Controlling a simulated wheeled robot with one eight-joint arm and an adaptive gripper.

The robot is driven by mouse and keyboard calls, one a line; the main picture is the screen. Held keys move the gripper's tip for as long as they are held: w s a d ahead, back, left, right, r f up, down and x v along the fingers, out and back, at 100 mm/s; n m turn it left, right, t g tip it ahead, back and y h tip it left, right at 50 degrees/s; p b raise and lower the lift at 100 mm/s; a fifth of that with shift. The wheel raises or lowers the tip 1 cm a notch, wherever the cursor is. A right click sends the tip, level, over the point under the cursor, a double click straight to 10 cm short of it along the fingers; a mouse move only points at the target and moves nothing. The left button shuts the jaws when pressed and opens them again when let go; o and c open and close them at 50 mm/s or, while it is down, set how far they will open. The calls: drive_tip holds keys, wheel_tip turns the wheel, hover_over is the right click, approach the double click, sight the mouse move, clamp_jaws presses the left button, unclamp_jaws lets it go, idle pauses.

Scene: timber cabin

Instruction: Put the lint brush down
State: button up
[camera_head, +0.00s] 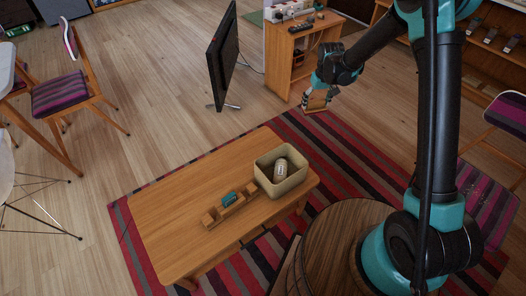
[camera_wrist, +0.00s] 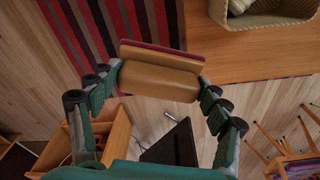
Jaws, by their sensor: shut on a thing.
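My gripper (camera_wrist: 157,82) is shut on the lint brush (camera_wrist: 160,83), a wooden-looking block with a dark red strip along one edge. One finger presses each end of it. In the head view my gripper (camera_head: 318,92) holds the lint brush (camera_head: 316,103) in the air, past the far right corner of the low wooden table (camera_head: 165,222). The fingers partly hide the brush there.
On the table stand a beige bin (camera_head: 262,164) with a pale labelled item (camera_head: 281,168) inside, and a wooden holder (camera_head: 222,212) with a teal item (camera_head: 229,199). The table's left part is bare. Beyond are a black screen (camera_head: 222,58) and a wooden cabinet (camera_head: 283,62).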

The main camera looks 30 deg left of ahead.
drive_tip(key=s+a+f+n, duration=0.25)
drive_tip(key=s+a, duration=0.35)
drive_tip(key=a, duration=0.3)
drive_tip(key=s+a+f+n, duration=0.25)
drive_tip(key=s+a, duration=0.35)
drive_tip(key=a, duration=0.4)
drive_tip(key=shift+m, duration=0.3)
wheel_tip(320, 180, down, 16)
drive_tip(key=shift+s+r, duration=0.1)
drive_tip(key=shift+r, duration=0.05)
drive_tip(key=shift+f, duration=2.2)
drive_tip(key=shift+f, duration=0.15)
drive_tip(key=o, duration=1.2)
drive_tip(key=r, duration=0.4)
drive_tip(key=d+r, duration=0.1)
drive_tip(key=r, duration=0.7)
drive_tip(key=shift+s+d+r, duration=0.15)
drive_tip(key=shift+s, duration=0.2)
